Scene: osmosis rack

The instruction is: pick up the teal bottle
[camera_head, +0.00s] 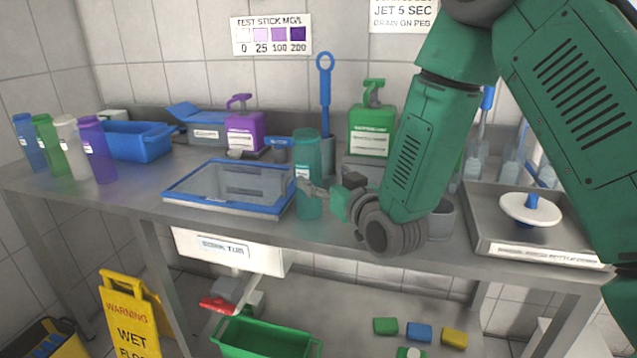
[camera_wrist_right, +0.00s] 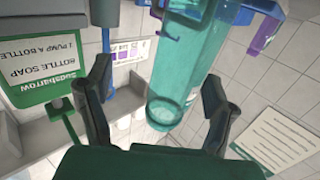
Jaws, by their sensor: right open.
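The teal bottle (camera_head: 307,160) stands upright near the front edge of the steel bench, just right of a blue-rimmed tray. It is translucent with a white label. My right gripper (camera_head: 318,190) comes in from the right at the bottle's lower half. In the right wrist view, which is turned over, the bottle (camera_wrist_right: 183,75) shows between the two spread dark fingers of my right gripper (camera_wrist_right: 158,88). The fingers are open, with gaps on both sides of the bottle. I cannot tell how deep between them it sits. My left gripper is not in view.
The blue-rimmed tray (camera_head: 181,197) lies left of the bottle. A green soap pump bottle (camera_head: 371,128) and a purple one (camera_head: 243,131) stand behind. A grey cup (camera_head: 441,221) and a steel tray (camera_head: 482,229) are to the right. Several bottles stand at the far left.

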